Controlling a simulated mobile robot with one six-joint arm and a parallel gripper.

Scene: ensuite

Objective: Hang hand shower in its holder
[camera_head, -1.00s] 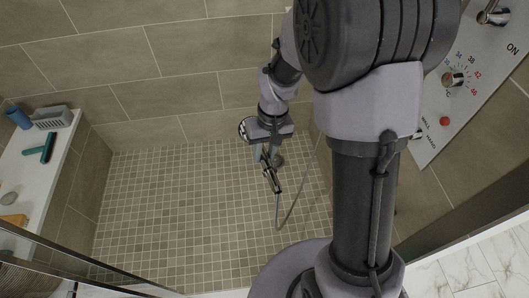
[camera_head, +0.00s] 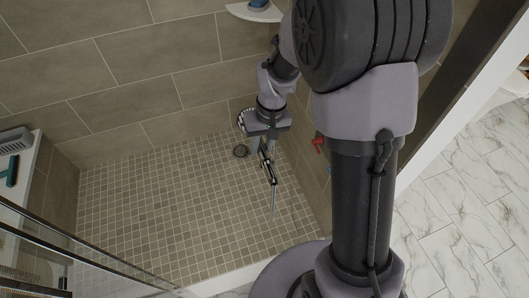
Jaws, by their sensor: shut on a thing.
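My gripper (camera_head: 265,155) hangs over the shower floor, just left of the right tiled wall, and is shut on the hand shower (camera_head: 272,178). The hand shower's lower end is a dark, shiny handle that slants down to the right below the jaws. A thin hose runs down from it. A round, shiny, light-rimmed disc beside my wrist looks like its head, partly hidden by the wrist. I cannot make out the holder; my arm covers much of the right wall.
A small white corner shelf (camera_head: 255,12) with a blue item juts out at the top. A red fitting (camera_head: 318,144) is on the right wall. A ledge and glass panel edge are at left. The tiled floor (camera_head: 160,210) is clear.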

